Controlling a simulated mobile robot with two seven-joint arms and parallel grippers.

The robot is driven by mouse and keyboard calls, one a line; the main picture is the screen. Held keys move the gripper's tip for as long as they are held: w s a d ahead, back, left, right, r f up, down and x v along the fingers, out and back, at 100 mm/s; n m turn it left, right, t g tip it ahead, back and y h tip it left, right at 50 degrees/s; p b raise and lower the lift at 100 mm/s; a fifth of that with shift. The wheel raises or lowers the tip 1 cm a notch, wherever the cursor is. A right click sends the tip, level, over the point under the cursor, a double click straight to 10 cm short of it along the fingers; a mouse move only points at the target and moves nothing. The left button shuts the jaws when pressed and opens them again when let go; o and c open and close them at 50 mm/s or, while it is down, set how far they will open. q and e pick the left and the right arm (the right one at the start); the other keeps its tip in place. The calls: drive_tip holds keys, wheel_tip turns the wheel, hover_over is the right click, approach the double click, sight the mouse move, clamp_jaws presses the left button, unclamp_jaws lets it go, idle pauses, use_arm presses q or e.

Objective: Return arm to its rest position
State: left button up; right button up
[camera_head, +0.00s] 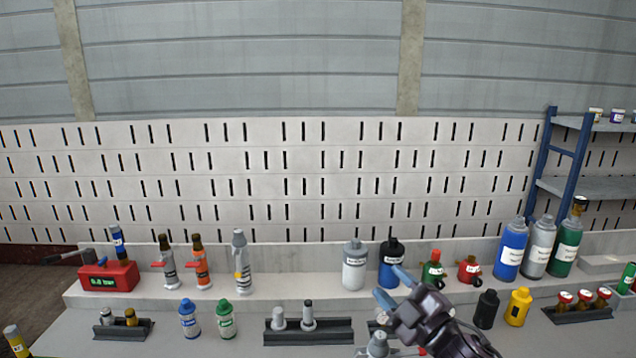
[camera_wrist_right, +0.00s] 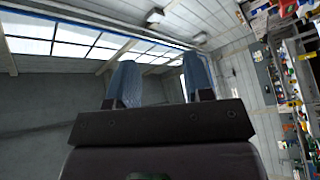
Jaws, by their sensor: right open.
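My right gripper (camera_head: 393,288) is dark with two blue fingers. It comes in from the lower right in the head view, in front of the bench. Its fingers are spread with nothing between them. In the right wrist view the two blue fingers (camera_wrist_right: 158,82) stand apart, with only wall and windows behind them. My left gripper is not in the head view.
The bench (camera_head: 330,260) carries a red device (camera_head: 108,277), a white bottle (camera_head: 354,265), a dark blue bottle (camera_head: 391,262) close behind my right gripper, and a black holder (camera_head: 300,333). Large cylinders (camera_head: 511,250) and a blue-framed shelf (camera_head: 562,150) stand at right.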

drive_tip(key=s+d+f+m+g+h, duration=0.1)
drive_tip(key=s+d+f+m+h, duration=0.4)
drive_tip(key=f, duration=0.4)
drive_tip(key=s+d+f+m+g+h, duration=0.1)
drive_tip(key=s+d+f+m+h, duration=0.3)
drive_tip(key=f+m, duration=0.4)
drive_tip(key=s+d+f+m+g+h, duration=0.1)
drive_tip(key=s+d+f+g, duration=0.1)
drive_tip(key=s+f, duration=0.5)
drive_tip(key=s+d+f+m+g+h, duration=0.1)
drive_tip(key=s+d+f+m+g, duration=0.1)
drive_tip(key=s+f, duration=0.5)
drive_tip(key=s+d, duration=0.1)
drive_tip(key=s, duration=0.5)
drive_tip(key=shift+f+m, duration=0.25)
drive_tip(key=shift+m, duration=0.05)
